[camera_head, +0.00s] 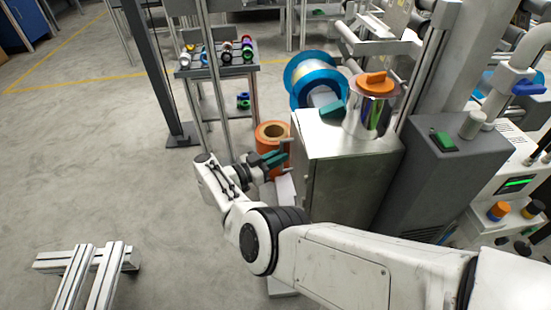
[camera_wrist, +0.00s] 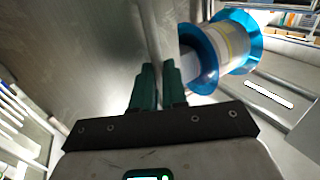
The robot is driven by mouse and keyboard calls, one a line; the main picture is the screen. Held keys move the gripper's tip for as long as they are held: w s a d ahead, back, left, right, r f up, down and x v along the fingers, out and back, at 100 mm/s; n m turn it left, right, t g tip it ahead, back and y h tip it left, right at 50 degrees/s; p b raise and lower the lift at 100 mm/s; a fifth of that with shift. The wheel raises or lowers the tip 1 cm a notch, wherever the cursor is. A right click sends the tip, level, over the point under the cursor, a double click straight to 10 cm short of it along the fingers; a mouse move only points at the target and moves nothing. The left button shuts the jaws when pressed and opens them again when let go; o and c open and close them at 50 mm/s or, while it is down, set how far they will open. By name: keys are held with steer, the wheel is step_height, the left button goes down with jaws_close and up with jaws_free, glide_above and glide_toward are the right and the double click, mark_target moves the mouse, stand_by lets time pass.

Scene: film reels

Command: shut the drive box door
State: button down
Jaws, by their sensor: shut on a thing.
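The drive box (camera_head: 345,185) is a steel cabinet right of my gripper in the head view. My gripper (camera_head: 275,158) has green fingers and is at the box's left side. In the wrist view, my gripper (camera_wrist: 159,75) is shut on a narrow upright metal part of the drive box door (camera_wrist: 152,30), its edge or handle; I cannot tell which. A broad steel face (camera_wrist: 85,55) fills the left of that view. My arm and gripper hide part of the door in the head view, so how far it stands open is unclear.
A blue-flanged reel (camera_head: 300,75) stands behind the box, and an orange reel (camera_head: 272,133) is on the floor beyond my gripper. A grey cabinet (camera_head: 440,165) stands at right. Metal profiles (camera_head: 85,275) lie at lower left. The floor at left is largely clear.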

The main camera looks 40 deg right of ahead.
steer(key=shift+s+d+r, duration=0.25)
steer(key=shift+s+d, duration=0.15)
steer(key=shift+d, duration=0.35)
steer(key=c, duration=1.5)
jaws_free()
steer(key=shift+s+d, duration=0.1)
steer(key=shift+d, duration=0.05)
steer(key=o, duration=0.3)
steer(key=shift+o, duration=0.2)
steer(key=shift+f, duration=0.1)
steer(key=shift+a, duration=0.2)
steer(key=v, duration=1)
steer(key=shift+s+a+r, duration=0.15)
steer(key=shift+s+r, duration=0.1)
steer(key=shift+r, duration=0.15)
